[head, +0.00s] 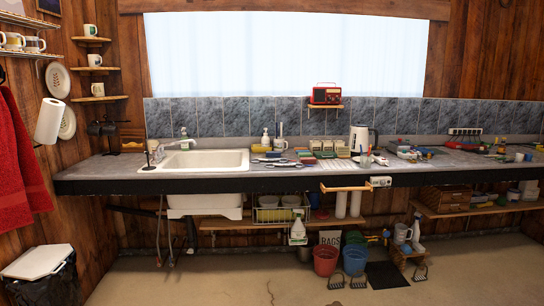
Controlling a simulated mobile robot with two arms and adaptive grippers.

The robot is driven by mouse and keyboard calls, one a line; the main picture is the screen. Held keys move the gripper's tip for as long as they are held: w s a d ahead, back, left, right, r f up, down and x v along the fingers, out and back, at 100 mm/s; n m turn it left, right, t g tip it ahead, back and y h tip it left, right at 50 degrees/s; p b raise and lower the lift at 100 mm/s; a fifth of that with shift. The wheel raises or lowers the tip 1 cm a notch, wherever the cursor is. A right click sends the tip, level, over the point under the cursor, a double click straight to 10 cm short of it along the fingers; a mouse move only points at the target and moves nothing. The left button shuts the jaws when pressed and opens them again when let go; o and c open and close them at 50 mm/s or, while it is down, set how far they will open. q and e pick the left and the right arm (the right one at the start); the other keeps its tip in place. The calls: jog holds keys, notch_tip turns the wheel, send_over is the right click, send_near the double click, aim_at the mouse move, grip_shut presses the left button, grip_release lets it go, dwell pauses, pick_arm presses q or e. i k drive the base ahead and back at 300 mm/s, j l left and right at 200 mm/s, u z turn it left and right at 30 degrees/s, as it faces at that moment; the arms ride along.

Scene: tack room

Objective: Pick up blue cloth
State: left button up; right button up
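Neither of my grippers is in view. On the counter (340,178), right of the white sink (205,160), lies a row of small flat coloured items (326,155), with red and green among them. A blue-grey flat item (270,160) lies by the sink's right edge. It is too small to tell whether this is the blue cloth. I cannot pick out a blue cloth for certain from here.
A white kettle (362,138) and a cluttered tray stand further right on the counter. A red radio (325,96) sits on a small shelf above. Below are a red bucket (326,261), a blue bucket (355,260) and a rags bag (330,238). The front floor is clear.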

aim_at(269, 154)
jog(key=i, duration=0.6)
jog(key=i+j+z, duration=0.15)
jog(key=i, duration=0.4)
